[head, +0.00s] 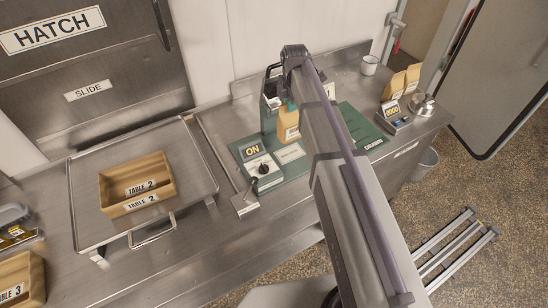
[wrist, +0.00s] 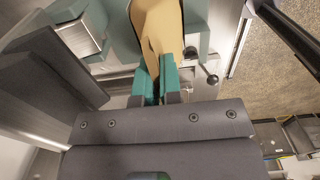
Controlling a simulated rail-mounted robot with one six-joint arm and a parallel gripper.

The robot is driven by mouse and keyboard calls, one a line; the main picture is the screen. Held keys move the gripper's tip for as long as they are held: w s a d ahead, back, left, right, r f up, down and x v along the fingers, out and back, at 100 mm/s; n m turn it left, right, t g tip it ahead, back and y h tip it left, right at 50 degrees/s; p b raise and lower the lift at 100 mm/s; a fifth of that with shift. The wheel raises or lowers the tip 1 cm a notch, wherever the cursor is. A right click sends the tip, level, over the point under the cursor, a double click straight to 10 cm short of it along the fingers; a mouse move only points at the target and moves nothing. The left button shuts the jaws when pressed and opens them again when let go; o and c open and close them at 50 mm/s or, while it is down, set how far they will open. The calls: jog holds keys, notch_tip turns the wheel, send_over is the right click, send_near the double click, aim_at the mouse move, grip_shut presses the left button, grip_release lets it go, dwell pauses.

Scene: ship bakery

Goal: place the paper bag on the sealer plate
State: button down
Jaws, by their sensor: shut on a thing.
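A tan paper bag (head: 288,125) with a white label is upright at the green sealer (head: 250,165). It also shows in the wrist view (wrist: 155,25). My gripper (wrist: 168,80) is shut on the bag's top edge, with green fingertips on both sides of it. In the head view, the fingertips (head: 291,105) are partly hidden by my arm. A pale label (head: 291,153) lies on the flat green surface in front of the bag. I cannot tell whether the bag's bottom touches the sealer plate. The sealer has an "ON" sign (head: 252,151) and a black-knobbed lever (head: 263,169).
A TABLE 2 box (head: 112,192) sits on a metal tray (head: 85,215) at left. My arm crosses the counter's middle.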

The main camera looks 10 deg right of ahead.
aim_at(293, 117)
jog(key=f+b, duration=0.4)
jog(key=d+f+b, duration=0.1)
jog(key=f+b, duration=0.1)
jog(key=shift+w+f, duration=0.1)
jog(key=shift+w, duration=0.05)
notch_tip(293, 117, down, 4)
jog(key=b, duration=0.4)
jog(key=shift+a+f, duration=0.15)
jog(key=shift+f, duration=0.05)
jog(key=shift+r, duration=0.3)
jog(key=shift+f, duration=0.25)
jog(key=c, duration=1.3)
grip_release()
jog(key=shift+r, duration=0.1)
